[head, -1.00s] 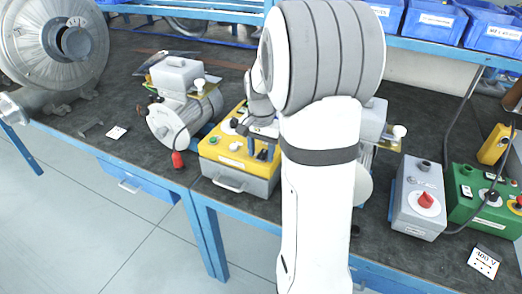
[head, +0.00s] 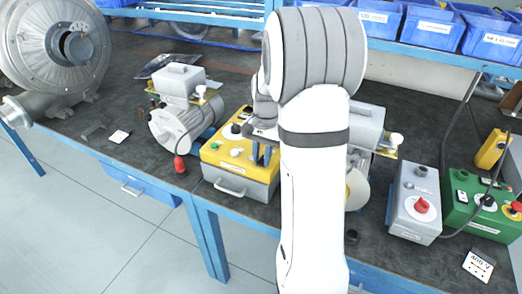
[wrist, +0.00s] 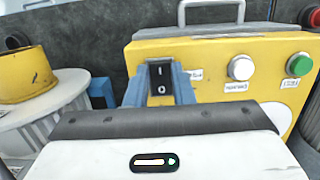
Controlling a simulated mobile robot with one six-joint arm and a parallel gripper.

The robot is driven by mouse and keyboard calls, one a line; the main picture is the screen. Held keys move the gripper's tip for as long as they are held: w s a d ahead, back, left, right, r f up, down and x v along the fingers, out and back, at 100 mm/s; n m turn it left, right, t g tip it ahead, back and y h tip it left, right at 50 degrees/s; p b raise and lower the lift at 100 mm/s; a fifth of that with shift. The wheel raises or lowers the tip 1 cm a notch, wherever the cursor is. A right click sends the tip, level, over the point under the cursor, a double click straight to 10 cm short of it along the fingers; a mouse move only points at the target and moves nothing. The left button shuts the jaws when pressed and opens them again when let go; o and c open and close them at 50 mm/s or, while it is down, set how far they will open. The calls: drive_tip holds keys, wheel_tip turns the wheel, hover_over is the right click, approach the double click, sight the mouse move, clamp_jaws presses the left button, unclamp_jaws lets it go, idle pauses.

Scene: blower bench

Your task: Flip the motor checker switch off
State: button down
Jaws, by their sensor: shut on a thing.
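The motor checker (head: 230,174) is a box with a yellow top panel and a grey lower body, near the bench's front edge. In the wrist view its yellow panel (wrist: 212,52) carries a black rocker switch (wrist: 160,84) marked I above and O below. I cannot tell which way the rocker is tilted. My gripper (wrist: 158,92) has its two blue fingers on either side of the switch, shut on it. In the head view my gripper (head: 262,154) is over the right part of the checker, and my arm hides that side and the switch.
A motor with a grey box on top (head: 182,122) stands left of the checker, a red-tipped lead (head: 180,165) beside it. Another motor is partly behind my arm. A grey box with a red knob (head: 415,204) and a green box (head: 478,205) stand at right. A large blower (head: 50,55) stands at left.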

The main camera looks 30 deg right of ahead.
drive_tip(key=shift+w+d+g+y+p, duration=0.1)
drive_tip(key=shift+d+g+y+p, duration=0.1)
drive_tip(key=shift+g+y+p, duration=0.35)
drive_tip(key=c, duration=1.2)
unclamp_jaws()
drive_tip(key=shift+c, duration=0.2)
drive_tip(key=shift+r, duration=0.1)
drive_tip(key=v, duration=0.7)
drive_tip(key=shift+r, duration=0.35)
drive_tip(key=shift+d, duration=0.1)
